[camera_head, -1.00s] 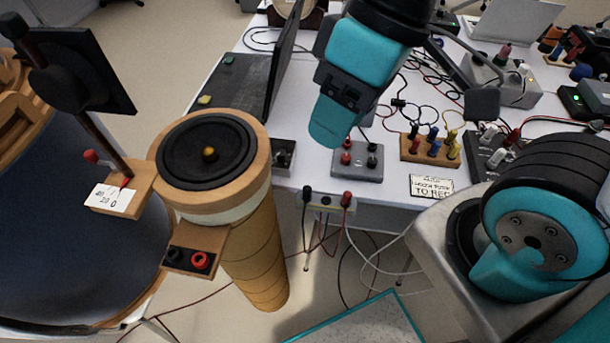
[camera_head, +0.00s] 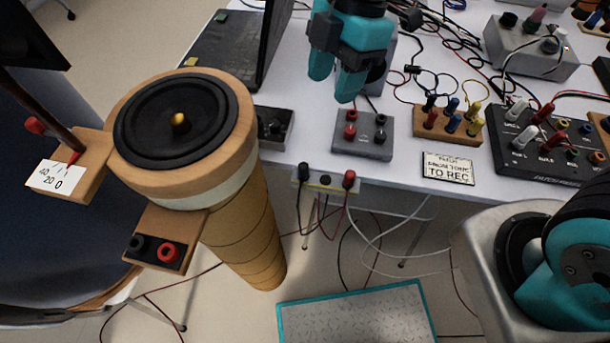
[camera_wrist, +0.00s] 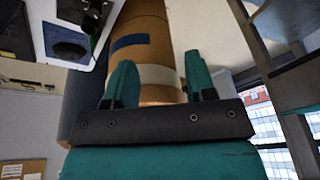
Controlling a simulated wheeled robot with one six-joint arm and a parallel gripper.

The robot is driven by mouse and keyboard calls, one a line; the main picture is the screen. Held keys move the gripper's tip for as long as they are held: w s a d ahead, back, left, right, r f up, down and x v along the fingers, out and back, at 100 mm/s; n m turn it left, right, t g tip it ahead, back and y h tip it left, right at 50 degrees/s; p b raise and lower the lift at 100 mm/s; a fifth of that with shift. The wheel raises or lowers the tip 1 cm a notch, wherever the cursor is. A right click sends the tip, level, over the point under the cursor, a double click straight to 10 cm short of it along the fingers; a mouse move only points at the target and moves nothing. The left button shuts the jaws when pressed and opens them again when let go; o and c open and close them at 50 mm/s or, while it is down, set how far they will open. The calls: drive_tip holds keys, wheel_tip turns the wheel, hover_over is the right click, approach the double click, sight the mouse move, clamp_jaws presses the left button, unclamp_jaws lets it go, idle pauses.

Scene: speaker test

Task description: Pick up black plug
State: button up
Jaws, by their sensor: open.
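A black plug (camera_head: 303,172) stands in a small pale terminal strip (camera_head: 326,183) at the table's front edge. A red plug (camera_head: 349,180) stands at the strip's right end, and wires hang below it. My gripper (camera_head: 335,80) is above the table, beyond the strip and apart from it. Its two teal fingers point down and are spread, with no plug seen between them. In the wrist view my gripper (camera_wrist: 160,82) is open, with a tan cylinder (camera_wrist: 150,40) behind the fingers. I cannot make out the black plug in that view.
A speaker on a wooden column (camera_head: 240,235) stands left of the strip, with a small socket block (camera_head: 153,240) on it. A grey socket box (camera_head: 362,143), a wooden plug block (camera_head: 447,135), a label card (camera_head: 447,168) and a laptop (camera_head: 225,52) are on the table (camera_head: 400,175).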

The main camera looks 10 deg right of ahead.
wheel_tip(320, 180, down, 5)
drive_tip(key=w+a+n, duration=0.2)
drive_tip(key=n, duration=0.2)
drive_tip(key=b, duration=0.1)
approach(305, 163)
drive_tip(key=shift+g, duration=0.3)
drive_tip(key=x, duration=0.5)
drive_tip(key=shift+a+f, duration=0.2)
drive_tip(key=shift+a, duration=0.05)
drive_tip(key=shift+x, duration=3)
drive_tip(key=shift+w+d, duration=0.15)
clamp_jaws()
